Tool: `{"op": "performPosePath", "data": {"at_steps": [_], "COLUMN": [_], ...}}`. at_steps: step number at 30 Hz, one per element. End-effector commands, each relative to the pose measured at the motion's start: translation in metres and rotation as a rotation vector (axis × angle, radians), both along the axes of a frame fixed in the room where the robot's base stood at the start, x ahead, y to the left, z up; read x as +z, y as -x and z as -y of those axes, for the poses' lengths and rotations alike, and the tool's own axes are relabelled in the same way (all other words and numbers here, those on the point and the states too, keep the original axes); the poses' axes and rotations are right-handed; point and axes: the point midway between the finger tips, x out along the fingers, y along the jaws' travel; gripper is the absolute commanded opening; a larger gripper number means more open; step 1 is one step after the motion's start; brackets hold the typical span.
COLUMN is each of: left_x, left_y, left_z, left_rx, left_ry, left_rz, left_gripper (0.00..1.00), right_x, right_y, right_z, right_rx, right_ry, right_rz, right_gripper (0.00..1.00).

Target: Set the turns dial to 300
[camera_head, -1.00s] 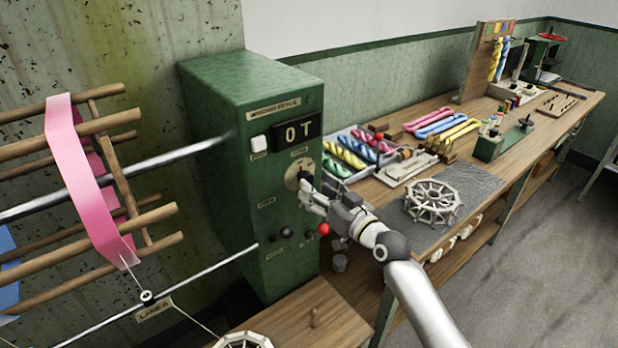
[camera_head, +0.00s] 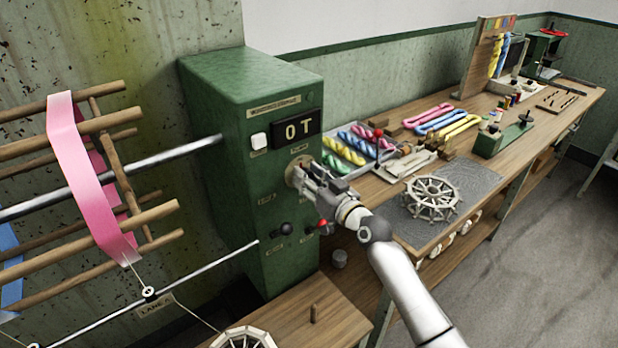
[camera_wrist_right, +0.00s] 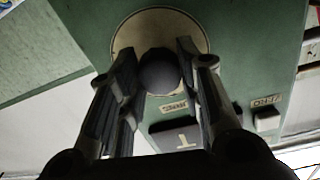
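The turns dial is a pale round plate (camera_wrist_right: 128,36) with a dark round knob (camera_wrist_right: 159,74), on the front of a green machine box (camera_head: 222,104). The display (camera_head: 297,129) above it reads "0 T". My right gripper (camera_head: 302,174) is at the dial and hides most of it in the head view. In the right wrist view its two fingers (camera_wrist_right: 158,72) stand on either side of the knob, very near or touching; I cannot tell if they press on it. My left gripper is not in view.
Below the dial are a black-knobbed lever (camera_head: 285,229) and a red-knobbed lever (camera_head: 322,225). A white button (camera_head: 259,141) is left of the display. A workbench with colored skeins (camera_head: 434,117) and a spoked wheel (camera_head: 431,197) extends right. A wooden reel with pink ribbon (camera_head: 88,170) is left.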

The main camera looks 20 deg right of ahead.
Motion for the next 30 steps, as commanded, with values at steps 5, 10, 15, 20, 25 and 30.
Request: {"op": "performPosePath", "data": {"at_steps": [5,10,15,20,25,30], "left_x": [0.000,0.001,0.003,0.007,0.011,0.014], "left_y": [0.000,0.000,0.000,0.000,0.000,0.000], "left_z": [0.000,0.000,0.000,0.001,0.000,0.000], "left_rx": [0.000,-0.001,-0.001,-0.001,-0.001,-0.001], "left_ry": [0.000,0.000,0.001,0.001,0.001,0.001], "left_rz": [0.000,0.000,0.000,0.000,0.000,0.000], "left_gripper": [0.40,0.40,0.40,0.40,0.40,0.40], "right_x": [0.000,0.000,0.001,0.001,0.001,0.000], "right_y": [0.000,0.000,0.000,0.000,0.000,0.000], "right_z": [0.000,0.000,0.000,0.000,0.001,0.001], "right_rx": [0.000,0.000,-0.001,0.000,0.000,0.000], "right_ry": [-0.002,-0.027,-0.100,-0.214,-0.363,-0.515], "right_rz": [-0.001,-0.010,-0.036,-0.078,-0.133,-0.188], "right_gripper": [0.09,0.09,0.09,0.09,0.09,0.09]}}
